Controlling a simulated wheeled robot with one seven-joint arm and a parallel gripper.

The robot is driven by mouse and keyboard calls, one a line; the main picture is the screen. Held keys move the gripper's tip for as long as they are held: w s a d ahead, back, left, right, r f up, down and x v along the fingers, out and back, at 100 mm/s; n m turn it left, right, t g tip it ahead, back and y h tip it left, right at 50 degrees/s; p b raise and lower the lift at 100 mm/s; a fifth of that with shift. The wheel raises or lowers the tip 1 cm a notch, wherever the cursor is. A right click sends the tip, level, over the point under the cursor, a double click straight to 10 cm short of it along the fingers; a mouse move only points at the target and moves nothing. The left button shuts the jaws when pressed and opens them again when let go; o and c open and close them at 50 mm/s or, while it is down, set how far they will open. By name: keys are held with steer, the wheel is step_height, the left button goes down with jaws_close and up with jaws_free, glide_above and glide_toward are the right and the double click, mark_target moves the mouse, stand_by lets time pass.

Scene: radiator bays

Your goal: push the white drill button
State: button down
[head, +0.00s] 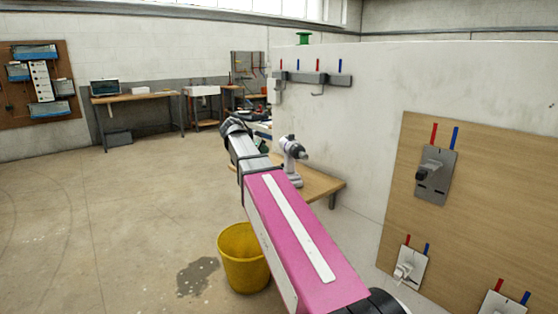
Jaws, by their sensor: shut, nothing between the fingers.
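A white drill (292,150) with a dark chuck stands upright on a low wooden bench (325,183) against the white wall. My arm reaches from the bottom right up to the middle of the head view and passes in front of the bench.
A yellow bucket (243,268) stands on the floor beside my arm, near a dark wet patch (197,275). A wooden panel (490,190) with valve fittings and red and blue pipes is at right. Workbenches (135,98) line the back wall. The left floor is clear.

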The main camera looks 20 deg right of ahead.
steer(key=x, duration=1)
